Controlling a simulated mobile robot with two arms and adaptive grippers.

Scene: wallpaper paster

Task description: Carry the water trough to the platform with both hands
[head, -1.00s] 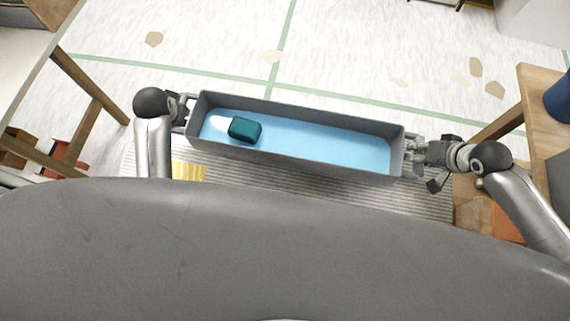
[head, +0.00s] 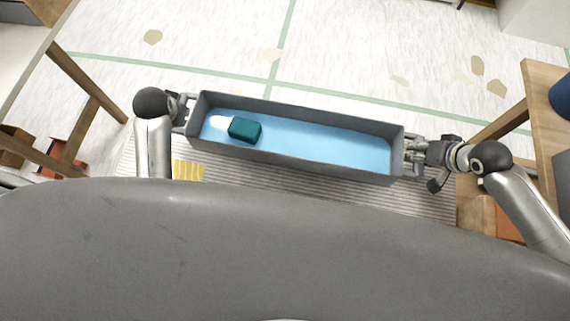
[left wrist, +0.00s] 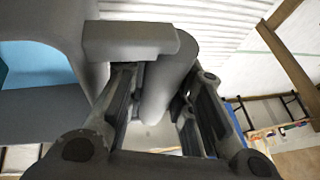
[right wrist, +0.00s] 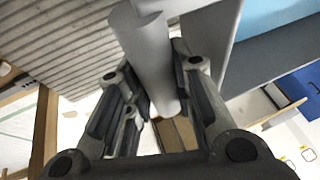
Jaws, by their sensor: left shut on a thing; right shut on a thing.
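The water trough (head: 300,163) is a long grey open box with light blue water (head: 320,140) inside, held in front of my body in the head view. A dark teal block (head: 244,130) sits in its left part. My left gripper (head: 186,113) is shut on the handle at the trough's left end; the grey handle (left wrist: 165,90) lies between its fingers in the left wrist view. My right gripper (head: 411,157) is shut on the handle at the right end; that grey handle (right wrist: 148,60) shows between its fingers in the right wrist view. The trough looks slightly slanted in the head view.
A wooden-legged table (head: 72,78) stands at the left, and another wooden table (head: 540,100) with a blue object (head: 562,98) at the right. A ridged grey mat (head: 300,190) and a yellow piece (head: 188,171) lie below. The pale floor (head: 350,60) ahead is clear.

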